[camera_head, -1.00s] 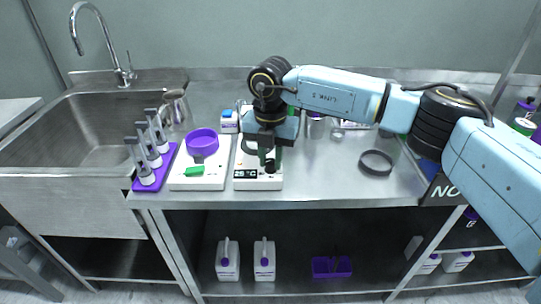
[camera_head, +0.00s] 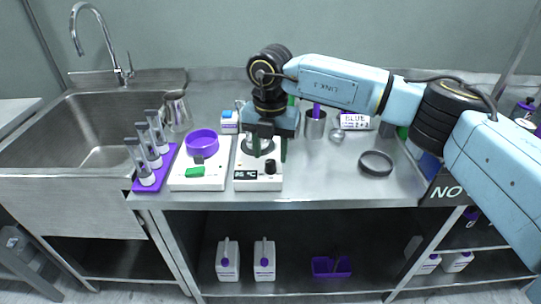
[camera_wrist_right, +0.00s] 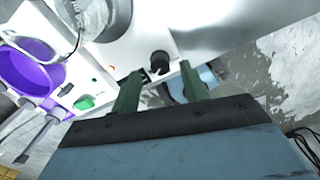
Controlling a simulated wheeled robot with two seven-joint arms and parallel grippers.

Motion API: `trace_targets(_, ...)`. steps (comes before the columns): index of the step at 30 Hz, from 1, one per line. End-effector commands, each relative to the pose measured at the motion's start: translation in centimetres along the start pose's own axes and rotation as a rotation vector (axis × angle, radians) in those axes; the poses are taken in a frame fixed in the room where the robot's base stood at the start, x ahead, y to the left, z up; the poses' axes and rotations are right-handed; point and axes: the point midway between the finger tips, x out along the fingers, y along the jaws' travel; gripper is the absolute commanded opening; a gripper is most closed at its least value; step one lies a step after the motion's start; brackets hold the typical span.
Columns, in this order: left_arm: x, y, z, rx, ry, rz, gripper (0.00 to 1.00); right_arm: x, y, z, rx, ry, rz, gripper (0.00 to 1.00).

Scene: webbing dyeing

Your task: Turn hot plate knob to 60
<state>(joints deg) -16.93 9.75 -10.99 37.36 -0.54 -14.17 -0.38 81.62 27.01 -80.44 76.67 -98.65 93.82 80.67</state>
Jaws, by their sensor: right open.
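The hot plate is a white unit (camera_head: 240,184) with a round plate at the back, a small dark display (camera_head: 245,174) at front left and a black knob (camera_head: 270,167) at front right. The display digits are too small to read surely. My right gripper (camera_head: 270,158) is open above the hot plate, its dark green fingers apart and the knob clear of them. In the right wrist view, the knob (camera_wrist_right: 160,60) stands just beyond the gap between the open fingertips (camera_wrist_right: 160,70), touching neither. My left gripper is not in view.
A white scale (camera_head: 180,183) with a purple bowl (camera_head: 202,143) and a green item stands left, beside a purple rack (camera_head: 146,186) of tubes. The table between the hot plate and ring is clear.

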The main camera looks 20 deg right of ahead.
Motion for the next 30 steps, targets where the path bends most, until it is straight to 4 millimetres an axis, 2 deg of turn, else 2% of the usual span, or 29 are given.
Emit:
trace_targets(1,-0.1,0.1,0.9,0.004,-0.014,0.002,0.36,-1.4,0.0,0.0,0.0,-0.002,0.003,0.45)
trace_targets(4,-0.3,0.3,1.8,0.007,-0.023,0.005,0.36,-3.8,0.1,0.1,0.0,-0.003,0.003,0.45)
trace_targets(9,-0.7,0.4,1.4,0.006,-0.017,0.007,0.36,-7.5,0.1,0.1,0.001,-0.002,0.003,0.45)
trace_targets(13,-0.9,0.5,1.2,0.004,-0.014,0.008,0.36,-9.5,0.0,0.0,0.001,-0.001,0.002,0.45)
trace_targets(19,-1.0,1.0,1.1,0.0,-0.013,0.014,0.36,-10.8,0.0,0.0,0.0,0.0,0.001,0.45)
trace_targets(30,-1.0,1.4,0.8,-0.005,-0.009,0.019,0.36,-10.9,0.0,0.0,0.0,0.001,0.001,0.45)
